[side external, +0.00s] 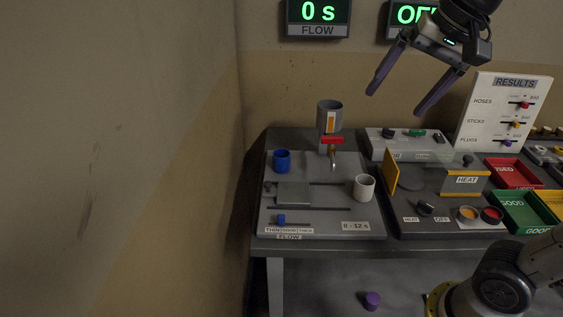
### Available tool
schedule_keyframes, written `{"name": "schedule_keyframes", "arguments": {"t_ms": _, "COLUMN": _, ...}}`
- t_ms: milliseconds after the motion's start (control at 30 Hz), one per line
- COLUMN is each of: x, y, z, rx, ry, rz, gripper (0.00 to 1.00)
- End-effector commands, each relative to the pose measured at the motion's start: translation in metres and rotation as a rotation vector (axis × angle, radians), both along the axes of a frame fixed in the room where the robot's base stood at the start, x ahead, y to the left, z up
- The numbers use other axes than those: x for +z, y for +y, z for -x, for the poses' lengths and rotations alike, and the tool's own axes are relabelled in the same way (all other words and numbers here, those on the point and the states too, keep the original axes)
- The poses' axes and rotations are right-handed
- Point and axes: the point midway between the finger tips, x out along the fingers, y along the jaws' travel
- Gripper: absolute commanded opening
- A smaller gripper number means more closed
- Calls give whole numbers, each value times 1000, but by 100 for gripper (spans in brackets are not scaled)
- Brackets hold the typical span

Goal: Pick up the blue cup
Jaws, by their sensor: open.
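The blue cup (282,161) stands upright at the back left of the grey flow panel (310,222) on the table. My gripper (396,103) is open and empty, high above the table at the upper right. Its two purple fingers are spread and point down to the left. It is well apart from the blue cup, to the cup's right and above it. Nothing hides the cup.
A dispenser with a grey tank (329,115) and red valve (331,140) stands right of the cup. A white cup (363,187) and a small blue knob (281,219) are on the panel. A heat station (460,184), bins (523,212) and a results board (503,112) lie right.

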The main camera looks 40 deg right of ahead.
Motion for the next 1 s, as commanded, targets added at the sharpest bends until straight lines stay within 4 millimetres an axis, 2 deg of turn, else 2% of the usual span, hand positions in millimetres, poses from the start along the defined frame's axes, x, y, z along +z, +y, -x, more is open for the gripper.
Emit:
{"name": "schedule_keyframes", "arguments": {"t_ms": 33, "x": 12, "y": -1, "z": -21, "rx": -61, "ry": 15, "rz": -27, "gripper": 99}}
{"name": "schedule_keyframes", "arguments": {"t_ms": 233, "x": 38, "y": -7, "z": -93, "rx": -289, "ry": 64, "rz": -119, "gripper": 99}}
{"name": "schedule_keyframes", "arguments": {"t_ms": 333, "x": 40, "y": -10, "z": -129, "rx": -390, "ry": 92, "rz": -154, "gripper": 99}}
{"name": "schedule_keyframes", "arguments": {"t_ms": 467, "x": 34, "y": -15, "z": -175, "rx": -507, "ry": 128, "rz": -190, "gripper": 99}}
{"name": "schedule_keyframes", "arguments": {"t_ms": 633, "x": 7, "y": -23, "z": -232, "rx": -637, "ry": 177, "rz": -222, "gripper": 99}}
{"name": "schedule_keyframes", "arguments": {"t_ms": 767, "x": -25, "y": -30, "z": -272, "rx": -717, "ry": 217, "rz": -232, "gripper": 99}}
{"name": "schedule_keyframes", "arguments": {"t_ms": 867, "x": -57, "y": -36, "z": -300, "rx": -759, "ry": 248, "rz": -233, "gripper": 99}}
{"name": "schedule_keyframes", "arguments": {"t_ms": 1000, "x": -110, "y": -43, "z": -332, "rx": -779, "ry": 293, "rz": -221, "gripper": 99}}
